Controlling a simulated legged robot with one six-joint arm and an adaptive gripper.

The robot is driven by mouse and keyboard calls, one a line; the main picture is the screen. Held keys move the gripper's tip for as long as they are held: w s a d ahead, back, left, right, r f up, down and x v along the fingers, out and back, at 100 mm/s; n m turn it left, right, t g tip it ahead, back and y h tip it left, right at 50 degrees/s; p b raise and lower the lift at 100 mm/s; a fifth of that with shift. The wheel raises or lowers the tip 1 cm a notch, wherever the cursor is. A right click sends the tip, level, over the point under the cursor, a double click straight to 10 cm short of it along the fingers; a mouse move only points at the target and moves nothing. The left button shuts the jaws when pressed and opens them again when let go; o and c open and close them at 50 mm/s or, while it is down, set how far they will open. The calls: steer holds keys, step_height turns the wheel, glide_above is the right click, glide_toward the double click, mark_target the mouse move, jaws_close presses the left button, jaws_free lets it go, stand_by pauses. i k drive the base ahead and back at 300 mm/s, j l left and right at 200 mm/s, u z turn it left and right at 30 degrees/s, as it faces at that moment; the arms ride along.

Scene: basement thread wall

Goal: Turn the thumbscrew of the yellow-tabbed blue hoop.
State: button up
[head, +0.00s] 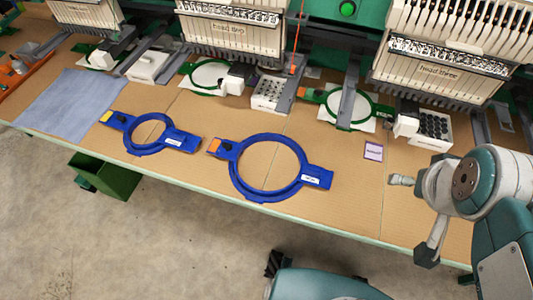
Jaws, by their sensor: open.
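The yellow-tabbed blue hoop (132,149) lies flat at the left on the tan worktop, close to its front edge. Its yellow tab (106,116) is at its upper-left end. A small dark knob (120,118), which looks like the thumbscrew, sits beside the tab. Its detail is too small to read. A white label is on the hoop's right arm. My gripper (414,217) is at the far right, its two fingers spread wide and empty. It is far from this hoop, with a larger blue hoop between them.
The larger blue hoop (237,180) has an orange tab (214,145). A grey-blue cloth (70,104) lies left. A small purple-edged card (373,151) lies near my gripper. Embroidery heads (232,38) and green hoops line the back. A green bin (108,178) is below the worktop's edge.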

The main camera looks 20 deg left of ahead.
mark_target(122, 119)
steer(key=k+u, duration=0.1)
steer(key=u, duration=1.9)
